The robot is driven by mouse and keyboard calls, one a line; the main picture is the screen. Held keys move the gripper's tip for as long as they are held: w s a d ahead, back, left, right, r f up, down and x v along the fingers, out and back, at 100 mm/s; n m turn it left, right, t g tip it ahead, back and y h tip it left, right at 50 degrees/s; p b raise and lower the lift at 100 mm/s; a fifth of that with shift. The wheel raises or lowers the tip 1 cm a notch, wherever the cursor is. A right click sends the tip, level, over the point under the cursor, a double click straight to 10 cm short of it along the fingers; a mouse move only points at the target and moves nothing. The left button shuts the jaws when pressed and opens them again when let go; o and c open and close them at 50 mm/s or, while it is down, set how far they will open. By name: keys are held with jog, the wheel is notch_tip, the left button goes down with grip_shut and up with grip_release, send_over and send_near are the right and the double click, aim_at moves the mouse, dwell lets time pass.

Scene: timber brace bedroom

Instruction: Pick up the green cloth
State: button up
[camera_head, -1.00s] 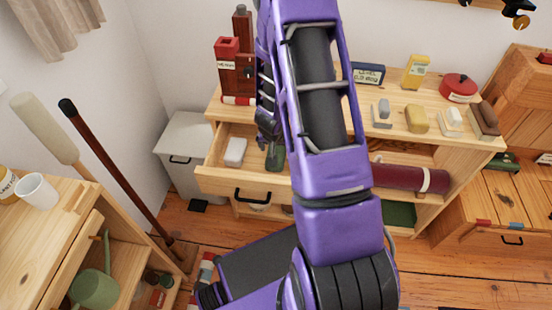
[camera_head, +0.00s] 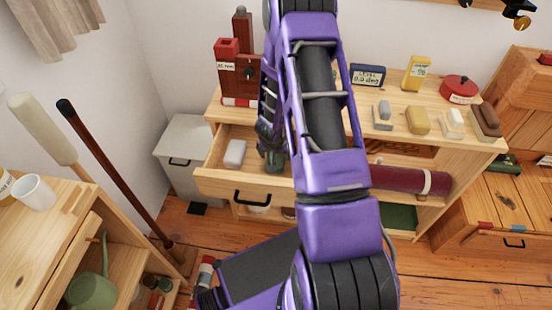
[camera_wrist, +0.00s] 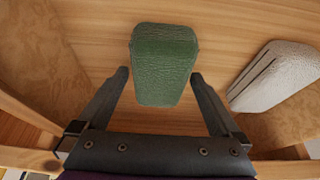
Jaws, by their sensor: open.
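The green cloth (camera_wrist: 164,66) looks like a small folded green block with a textured surface. It lies in the open wooden drawer, and in the wrist view it sits between and just beyond the tips of my gripper (camera_wrist: 159,76). The jaws are open, one finger on each side of the cloth. In the head view the cloth (camera_head: 274,162) shows only in part beside my arm, which hides much of the drawer's right side.
A white block (camera_wrist: 275,76) lies to the right of the cloth in the drawer; it also shows in the head view (camera_head: 235,153). The drawer front (camera_head: 222,186) and its side walls rise around them. The tabletop (camera_head: 396,99) above holds several small items.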

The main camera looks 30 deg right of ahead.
jog(key=shift+f, duration=0.2)
dwell(0.3)
jog(key=c, duration=1.3)
jog(key=shift+r, duration=0.15)
